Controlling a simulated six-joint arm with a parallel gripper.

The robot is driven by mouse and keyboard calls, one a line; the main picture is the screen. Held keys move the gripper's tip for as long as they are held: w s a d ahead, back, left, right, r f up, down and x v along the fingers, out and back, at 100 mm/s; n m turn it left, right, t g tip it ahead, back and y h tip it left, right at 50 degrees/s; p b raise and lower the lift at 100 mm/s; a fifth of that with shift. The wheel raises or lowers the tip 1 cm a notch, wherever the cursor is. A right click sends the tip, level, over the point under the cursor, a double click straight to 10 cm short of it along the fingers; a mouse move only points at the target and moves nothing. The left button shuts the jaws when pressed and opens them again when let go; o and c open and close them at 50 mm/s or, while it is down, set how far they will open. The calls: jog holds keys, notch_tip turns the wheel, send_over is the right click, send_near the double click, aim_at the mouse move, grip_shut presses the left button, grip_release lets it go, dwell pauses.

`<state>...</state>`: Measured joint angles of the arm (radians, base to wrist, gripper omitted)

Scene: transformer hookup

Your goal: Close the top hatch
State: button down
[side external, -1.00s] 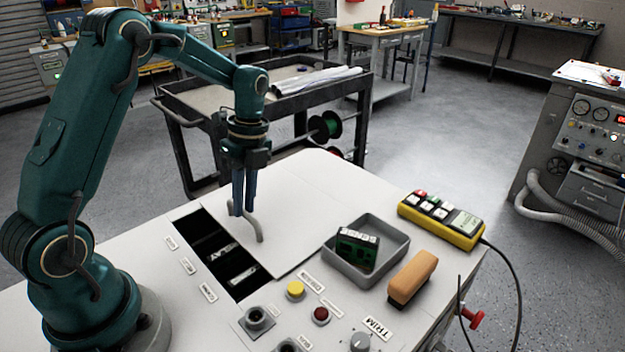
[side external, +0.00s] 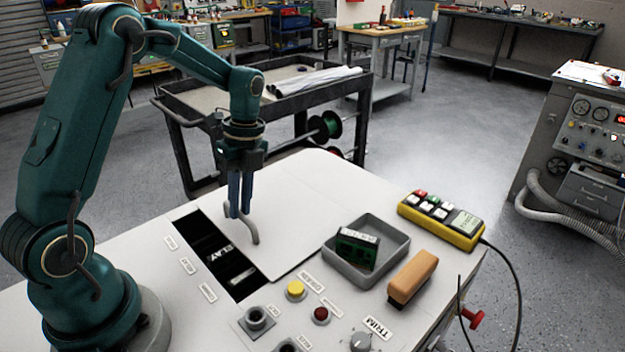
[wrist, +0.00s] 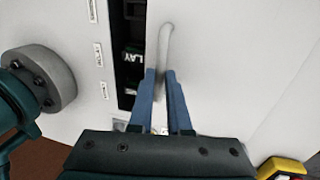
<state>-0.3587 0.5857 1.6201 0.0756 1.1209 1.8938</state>
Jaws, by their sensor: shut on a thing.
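The top hatch (side external: 300,205) is a flat pale panel on the console top. It lies to the right of a dark rectangular opening (side external: 215,250), part of which is uncovered. A grey curved handle (side external: 252,228) stands near the hatch's left edge, and it also shows in the wrist view (wrist: 165,45). My gripper (side external: 238,212) has its blue fingers shut on the handle; the fingers also show in the wrist view (wrist: 162,75).
Right of the hatch are a grey tray (side external: 375,262) with a green part (side external: 357,248), an orange block (side external: 412,277) and a yellow keypad box (side external: 440,220). Yellow (side external: 296,289) and red (side external: 320,314) buttons sit in front. A black cart (side external: 190,125) stands behind.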

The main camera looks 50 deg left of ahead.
jog(key=shift+s, duration=3.9)
jog(key=c, duration=0.9)
grip_release()
jog(key=shift+o, duration=0.2)
jog(key=shift+w+r, duration=0.2)
jog(key=shift+r, duration=0.3)
jog(key=r, duration=0.4)
jog(key=shift+w, duration=0.3)
